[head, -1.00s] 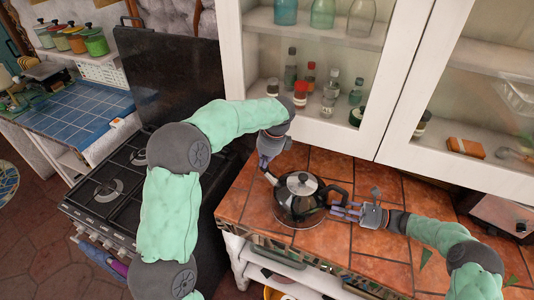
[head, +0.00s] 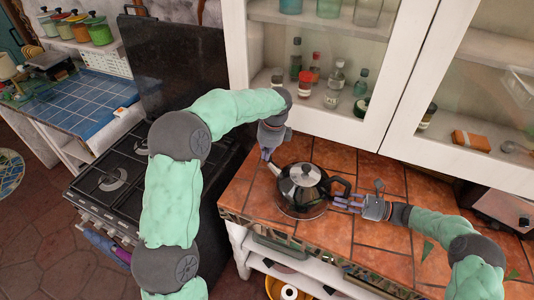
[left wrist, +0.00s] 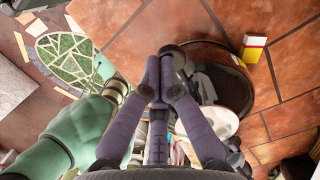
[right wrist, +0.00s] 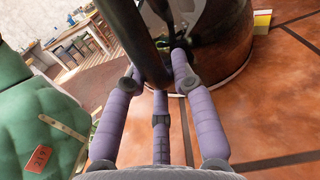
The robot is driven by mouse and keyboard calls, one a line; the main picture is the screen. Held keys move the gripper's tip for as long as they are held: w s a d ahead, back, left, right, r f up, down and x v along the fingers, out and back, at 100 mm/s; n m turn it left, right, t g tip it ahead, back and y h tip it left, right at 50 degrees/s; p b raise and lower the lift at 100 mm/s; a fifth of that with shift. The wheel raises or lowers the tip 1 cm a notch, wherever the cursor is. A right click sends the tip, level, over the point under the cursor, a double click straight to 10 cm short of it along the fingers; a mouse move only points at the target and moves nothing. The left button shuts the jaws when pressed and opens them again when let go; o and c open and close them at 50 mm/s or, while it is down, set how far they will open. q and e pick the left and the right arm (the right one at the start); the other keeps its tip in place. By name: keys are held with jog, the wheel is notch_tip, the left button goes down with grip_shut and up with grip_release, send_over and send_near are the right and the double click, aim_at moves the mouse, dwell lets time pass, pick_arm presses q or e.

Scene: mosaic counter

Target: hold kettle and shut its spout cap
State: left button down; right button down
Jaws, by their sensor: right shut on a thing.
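The kettle (head: 297,192), steel with a dark handle and lid knob, stands upright on the tiled counter (head: 333,153). My right gripper (head: 338,201) is shut on its handle, at the right side; the dark handle (right wrist: 141,45) lies between the fingers in the right wrist view. My left gripper (head: 265,155) is at the spout, on the kettle's left. In the left wrist view its fingertips (left wrist: 160,62) are close together with nothing visible between them. A small round grey part, likely the spout cap, is just beyond them. I cannot tell whether the cap is open or shut.
A stove (head: 115,175) is left of the counter. A glass-fronted cabinet (head: 388,80) with bottles rises behind the kettle. A toaster-like box (head: 500,205) stands at the right. A small yellow, white and red box (left wrist: 252,48) lies near the kettle.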

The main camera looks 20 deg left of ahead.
pick_arm(q)
jog(key=shift+a+h, duration=0.2)
jog(key=shift+h, duration=0.3)
pick_arm(e)
jog(key=shift+r, duration=0.1)
pick_arm(q)
jog(key=shift+a+f+h, duration=0.15)
jog(key=shift+a+h, duration=0.1)
jog(key=shift+h, duration=0.25)
jog(key=shift+a+f+h, duration=0.8)
jog(key=shift+f+h, duration=0.05)
jog(key=shift+h, duration=0.15)
jog(key=shift+d, duration=0.1)
jog(key=shift+d+r, duration=0.15)
jog(key=shift+d, duration=0.55)
